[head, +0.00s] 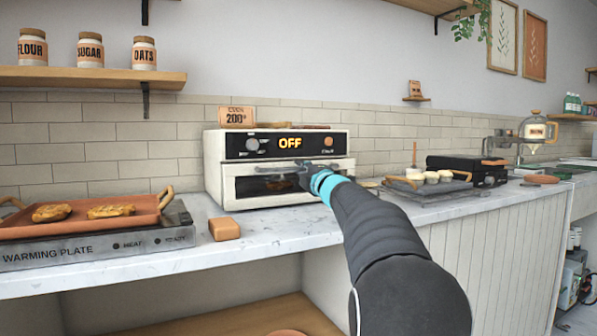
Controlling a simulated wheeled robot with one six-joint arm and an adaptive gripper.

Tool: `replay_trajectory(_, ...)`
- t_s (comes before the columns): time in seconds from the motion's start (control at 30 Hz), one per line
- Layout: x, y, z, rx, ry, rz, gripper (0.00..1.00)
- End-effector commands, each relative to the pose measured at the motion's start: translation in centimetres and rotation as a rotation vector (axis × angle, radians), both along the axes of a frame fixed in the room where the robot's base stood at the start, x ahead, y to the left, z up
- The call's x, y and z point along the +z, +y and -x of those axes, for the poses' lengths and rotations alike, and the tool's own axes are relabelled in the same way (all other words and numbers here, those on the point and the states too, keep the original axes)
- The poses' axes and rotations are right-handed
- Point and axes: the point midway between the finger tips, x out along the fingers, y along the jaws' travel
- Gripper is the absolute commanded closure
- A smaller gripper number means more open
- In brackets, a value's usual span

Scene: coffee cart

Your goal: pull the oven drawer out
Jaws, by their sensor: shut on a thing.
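The white oven (214,168) stands on the marble counter against the tiled wall. Its black panel reads OFF in orange letters. Its front drawer (245,187) has a dark window and a horizontal handle (262,171) along the top. My arm reaches in from the lower right, and my gripper (301,172) is at the right part of the handle, shut on it. The fingertips are small and dark, partly hidden by the wrist. The drawer front looks about flush with the oven body; a small gap cannot be told from here.
A warming plate (95,249) with a terracotta tray of pastries is at the left. A small tan block (224,229) lies on the counter before the oven's left corner.

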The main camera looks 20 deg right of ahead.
Motion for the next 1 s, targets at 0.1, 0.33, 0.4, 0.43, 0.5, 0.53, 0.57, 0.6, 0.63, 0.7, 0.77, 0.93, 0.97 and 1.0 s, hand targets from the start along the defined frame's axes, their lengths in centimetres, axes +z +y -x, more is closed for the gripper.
replay_trajectory(0.1, -0.2, -0.2, 2.9, -0.005, 0.000, 0.001, 1.00)
replay_trajectory(0.33, -0.2, -0.3, 8.5, -0.004, 0.000, 0.001, 1.00)
replay_trajectory(0.4, -0.1, -0.4, 10.1, -0.004, 0.000, 0.001, 1.00)
replay_trajectory(0.43, -0.1, -0.4, 10.8, -0.003, 0.000, 0.000, 1.00)
replay_trajectory(0.5, -0.1, -0.5, 12.2, -0.004, 0.000, 0.000, 1.00)
replay_trajectory(0.53, -0.1, -0.5, 12.7, -0.003, 0.000, 0.000, 1.00)
replay_trajectory(0.57, -0.1, -0.5, 13.2, -0.003, 0.000, 0.000, 1.00)
replay_trajectory(0.6, -0.1, -0.5, 13.8, -0.003, 0.001, 0.000, 1.00)
replay_trajectory(0.63, -0.1, -0.5, 14.3, -0.003, 0.001, 0.000, 1.00)
replay_trajectory(0.7, -0.1, -0.5, 15.1, -0.002, 0.001, 0.001, 1.00)
replay_trajectory(0.77, -0.1, -0.5, 15.7, -0.002, 0.001, 0.000, 1.00)
replay_trajectory(0.93, -0.1, -0.6, 16.7, 0.000, 0.002, -0.001, 1.00)
replay_trajectory(0.97, -0.1, -0.5, 16.7, 0.000, 0.002, -0.001, 1.00)
replay_trajectory(1.0, -0.1, -0.5, 16.8, 0.000, 0.002, -0.001, 1.00)
